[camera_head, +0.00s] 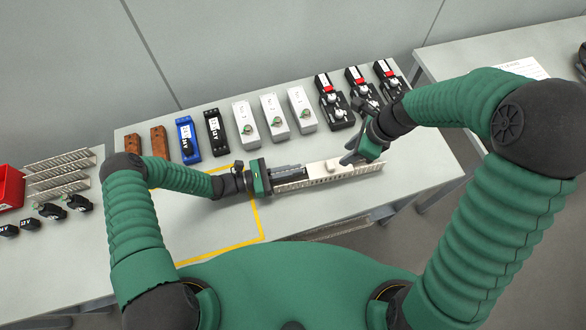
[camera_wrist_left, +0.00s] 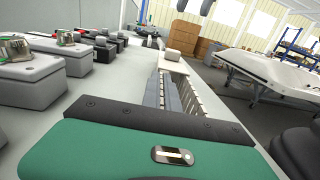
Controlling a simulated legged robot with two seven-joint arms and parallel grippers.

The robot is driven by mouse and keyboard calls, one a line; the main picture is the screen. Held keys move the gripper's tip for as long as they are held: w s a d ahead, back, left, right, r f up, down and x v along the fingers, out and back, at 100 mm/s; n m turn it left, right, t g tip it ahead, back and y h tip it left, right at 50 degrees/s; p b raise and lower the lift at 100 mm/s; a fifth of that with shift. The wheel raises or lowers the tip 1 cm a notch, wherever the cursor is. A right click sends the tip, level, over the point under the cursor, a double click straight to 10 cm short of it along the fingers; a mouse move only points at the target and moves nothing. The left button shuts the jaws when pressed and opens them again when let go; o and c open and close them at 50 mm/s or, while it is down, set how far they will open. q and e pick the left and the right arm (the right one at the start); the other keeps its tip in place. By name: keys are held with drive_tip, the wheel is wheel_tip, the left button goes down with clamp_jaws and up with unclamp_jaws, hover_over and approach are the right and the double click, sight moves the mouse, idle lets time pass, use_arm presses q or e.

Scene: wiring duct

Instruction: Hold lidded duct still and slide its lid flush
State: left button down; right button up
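The pale slotted duct (camera_head: 295,184) lies lengthwise near the table's front edge. Its white lid (camera_head: 345,167) covers the right part and bears a small light block (camera_head: 330,165), which also shows in the left wrist view (camera_wrist_left: 173,55). My left gripper (camera_head: 290,172) is at the duct's left part, its grey fingers along the slotted wall (camera_wrist_left: 190,95). Whether they are closed on the wall is unclear. My right gripper (camera_head: 361,153) is over the lid's right part with fingers spread; contact with the lid cannot be told. It hides part of the lid.
Brown, blue, black, grey (camera_head: 273,117) and red-marked black devices (camera_head: 333,102) stand in a row behind the duct. A yellow outline (camera_head: 258,222) marks clear table to the left. A side table holds a red bin (camera_head: 9,187).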

sight(331, 164)
drive_tip(key=shift+o, duration=0.6)
drive_tip(key=w+a+r+n+g+h, duration=0.1)
drive_tip(key=a+n+h, duration=0.1)
drive_tip(key=n, duration=1.1)
drive_tip(key=a+r+n+h, duration=0.2)
drive_tip(key=n, duration=1)
wheel_tip(331, 164, down, 12)
drive_tip(key=shift+w+f, duration=0.1)
drive_tip(key=shift+w, duration=0.05)
clamp_jaws()
